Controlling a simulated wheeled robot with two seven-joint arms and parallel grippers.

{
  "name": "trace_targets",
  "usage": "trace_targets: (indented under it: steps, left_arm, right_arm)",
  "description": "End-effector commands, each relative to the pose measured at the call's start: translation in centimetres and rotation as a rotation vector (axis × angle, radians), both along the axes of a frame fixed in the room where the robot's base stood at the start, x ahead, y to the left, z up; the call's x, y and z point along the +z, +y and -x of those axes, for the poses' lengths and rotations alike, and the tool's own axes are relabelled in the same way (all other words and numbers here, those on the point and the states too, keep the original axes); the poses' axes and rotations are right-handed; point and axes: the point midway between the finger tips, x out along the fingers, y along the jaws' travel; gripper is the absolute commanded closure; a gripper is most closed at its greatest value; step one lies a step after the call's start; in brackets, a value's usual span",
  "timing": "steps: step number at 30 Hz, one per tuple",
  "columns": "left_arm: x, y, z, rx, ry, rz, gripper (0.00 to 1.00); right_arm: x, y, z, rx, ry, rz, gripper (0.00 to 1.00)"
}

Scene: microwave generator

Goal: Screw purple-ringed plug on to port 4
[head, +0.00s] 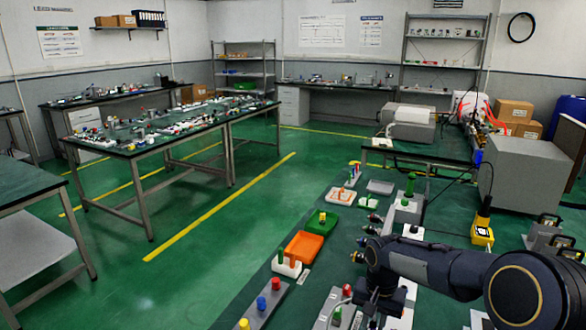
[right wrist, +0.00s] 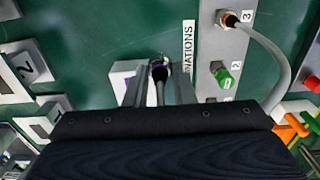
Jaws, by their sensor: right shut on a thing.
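A grey port strip (right wrist: 210,45) lies to the right of the gripper, with labels 3 and 2 readable. A green part (right wrist: 223,76) sits at port 2. I cannot make out port 4. In the head view my right gripper (head: 368,310) points down over the bench. My left gripper is not in view.
An orange tray (head: 304,247) and a green tray (head: 322,221) lie left of my right arm. A grey block with coloured knobs (head: 262,308) is nearer. A yellow device (head: 482,232) and a large grey box (head: 520,172) stand at the right. The aisle floor at left is clear.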

Motion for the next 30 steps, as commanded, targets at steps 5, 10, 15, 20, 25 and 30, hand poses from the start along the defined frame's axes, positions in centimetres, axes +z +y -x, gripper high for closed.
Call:
trace_targets:
  steps: [5, 10, 15, 20, 25, 30]
  left_arm:
    - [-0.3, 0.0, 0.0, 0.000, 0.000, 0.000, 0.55]
    - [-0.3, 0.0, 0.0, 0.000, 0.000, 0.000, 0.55]
    - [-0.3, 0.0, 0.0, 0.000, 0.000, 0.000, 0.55]
    - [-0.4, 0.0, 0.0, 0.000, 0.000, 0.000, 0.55]
    - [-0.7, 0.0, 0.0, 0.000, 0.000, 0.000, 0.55]
    - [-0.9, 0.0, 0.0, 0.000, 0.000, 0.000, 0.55]
  right_arm:
    - [-0.1, 1.1, 0.5, 0.001, 0.000, 0.000, 1.00]
    - [-0.1, 1.3, 0.6, 0.000, 0.000, 0.000, 1.00]
    - [-0.1, 1.3, 0.6, 0.000, 0.000, 0.000, 1.00]
    - [-0.2, 2.0, 0.8, 0.002, 0.000, -0.001, 1.00]
    - [-0.4, 3.2, 1.4, 0.002, 0.000, 0.000, 1.00]
    - [-0.5, 4.5, 1.9, 0.002, 0.000, 0.000, 1.00]
